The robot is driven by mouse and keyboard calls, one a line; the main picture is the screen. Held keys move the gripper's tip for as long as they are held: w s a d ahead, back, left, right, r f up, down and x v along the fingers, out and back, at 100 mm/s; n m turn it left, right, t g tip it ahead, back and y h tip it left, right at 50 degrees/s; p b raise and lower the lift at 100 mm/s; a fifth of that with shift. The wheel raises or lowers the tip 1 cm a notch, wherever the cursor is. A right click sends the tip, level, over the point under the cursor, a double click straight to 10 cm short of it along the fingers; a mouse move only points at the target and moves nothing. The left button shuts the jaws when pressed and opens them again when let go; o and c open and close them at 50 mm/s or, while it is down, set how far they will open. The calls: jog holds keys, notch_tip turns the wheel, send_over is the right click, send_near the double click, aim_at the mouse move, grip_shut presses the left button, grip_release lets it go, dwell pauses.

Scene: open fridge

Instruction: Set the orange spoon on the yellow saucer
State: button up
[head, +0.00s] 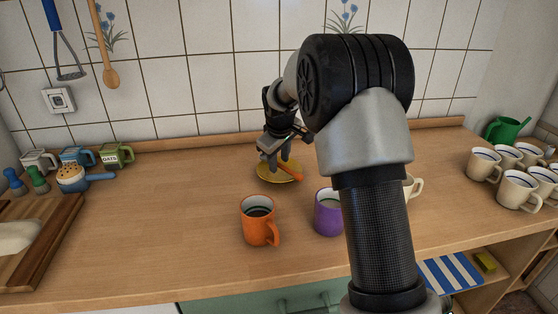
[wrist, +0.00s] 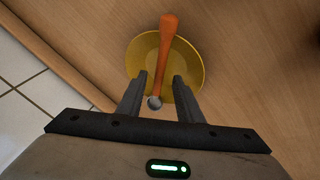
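The yellow saucer (head: 266,179) is on the counter at the back middle, partly covered by my gripper (head: 281,155) in the head view. The orange spoon (head: 291,174) shows over the saucer's right side. In the wrist view the spoon (wrist: 166,50) lies across the saucer (wrist: 192,58), its handle end at the top rim and its grey end near my fingertips. My gripper (wrist: 160,85) has its fingers apart, one on each side of the spoon, with gaps visible. Whether the spoon rests flat on the saucer is hard to tell.
An orange mug (head: 258,222) and a purple mug (head: 327,214) stand in front of the saucer. A white mug (head: 414,187) is partly behind my arm. Several white mugs (head: 518,190) are at the right. A cutting board (head: 45,235) is at the left. Counter left of the saucer is clear.

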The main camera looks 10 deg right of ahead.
jog(key=p+v, duration=0.2)
jog(key=v, duration=1.5)
jog(key=shift+r, duration=0.2)
jog(key=shift+s, duration=0.1)
jog(key=s+d+r+m, duration=0.1)
jog(key=s+r+m, duration=0.3)
jog(key=s, duration=1.2)
jog(key=s+f+m, duration=0.2)
jog(key=s+f, duration=0.1)
jog(key=s, duration=0.6)
jog(key=s+f+m, duration=0.2)
jog(key=s, duration=0.7)
notch_tip(320, 180, up, 14)
jog(key=p, duration=1.3)
jog(key=shift+w+d+t+y+p, duration=0.15)
jog(key=shift+d+t+y+p, duration=0.05)
jog(key=shift+t+y+p, duration=0.2)
jog(key=shift+f, duration=0.15)
